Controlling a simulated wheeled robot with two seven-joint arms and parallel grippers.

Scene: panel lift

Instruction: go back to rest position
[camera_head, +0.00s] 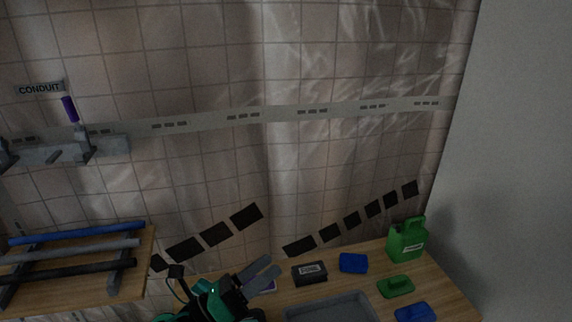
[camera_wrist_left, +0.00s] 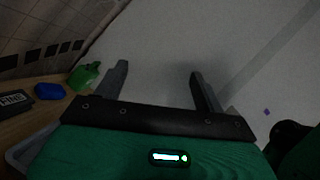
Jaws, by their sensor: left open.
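My left gripper (camera_head: 262,275) shows at the bottom middle of the head view, above the wooden table near the grey tray. Its two grey fingers are apart with nothing between them. In the left wrist view the same gripper (camera_wrist_left: 160,85) has its fingers wide apart, with only the pale wall and floor behind them. My right gripper does not show clearly in either view.
The wooden table (camera_head: 440,281) holds a grey tray (camera_head: 335,307), a dark labelled box (camera_head: 309,273), blue and green blocks and a green jug (camera_head: 406,241). A rack with a blue bar (camera_head: 75,233) stands left. A grey bracket (camera_head: 60,153) is on the tiled wall.

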